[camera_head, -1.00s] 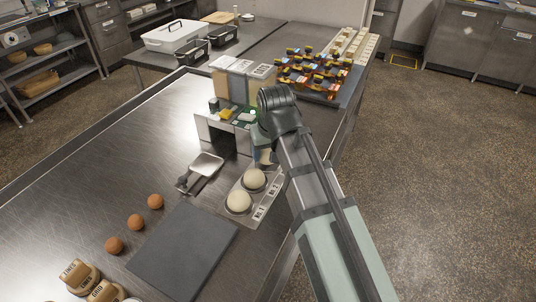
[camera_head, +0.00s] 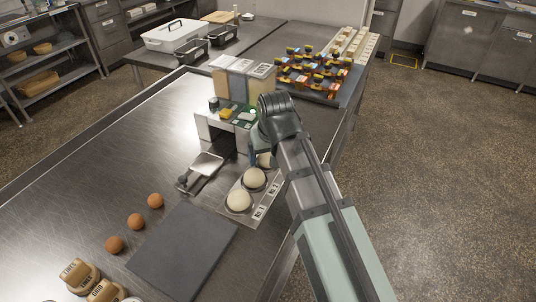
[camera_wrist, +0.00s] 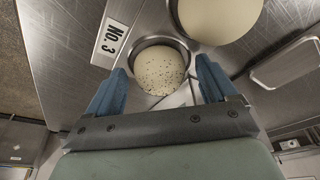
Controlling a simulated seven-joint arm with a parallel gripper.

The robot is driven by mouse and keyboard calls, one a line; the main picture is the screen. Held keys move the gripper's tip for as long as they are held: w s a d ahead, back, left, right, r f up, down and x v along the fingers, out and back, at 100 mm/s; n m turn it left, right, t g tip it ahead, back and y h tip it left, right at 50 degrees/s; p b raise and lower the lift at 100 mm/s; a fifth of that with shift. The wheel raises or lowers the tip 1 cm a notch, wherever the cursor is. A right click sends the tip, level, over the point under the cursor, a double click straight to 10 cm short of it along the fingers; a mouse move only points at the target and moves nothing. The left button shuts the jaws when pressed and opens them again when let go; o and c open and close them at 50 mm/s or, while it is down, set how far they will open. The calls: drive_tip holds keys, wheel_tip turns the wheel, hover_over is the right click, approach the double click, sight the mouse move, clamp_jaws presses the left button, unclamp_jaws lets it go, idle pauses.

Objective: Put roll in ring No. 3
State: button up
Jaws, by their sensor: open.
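The metal ring plate (camera_head: 228,205) lies on the steel bench. A speckled roll (camera_wrist: 158,70) sits within the round ring beside the "NO. 3" label (camera_wrist: 113,38) in the wrist view. In the head view this roll (camera_head: 264,160) is mostly hidden by my arm. My gripper (camera_wrist: 162,77) is open, with a blue finger on each side of this ring, apart from the roll. A plain pale roll (camera_wrist: 220,15) fills the neighbouring ring. In the head view, plain rolls sit in the ring marked No. 1 (camera_head: 239,200) and the ring beside it (camera_head: 254,179).
A metal scoop (camera_head: 205,165) lies left of the plate. Several brown balls (camera_head: 136,221), a dark mat (camera_head: 183,250) and labelled sacks (camera_head: 80,275) lie at front left. The bench's left middle is clear.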

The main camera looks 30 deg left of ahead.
drive_tip(key=v, duration=1.2)
drive_tip(key=shift+r, duration=0.2)
idle(1.3)
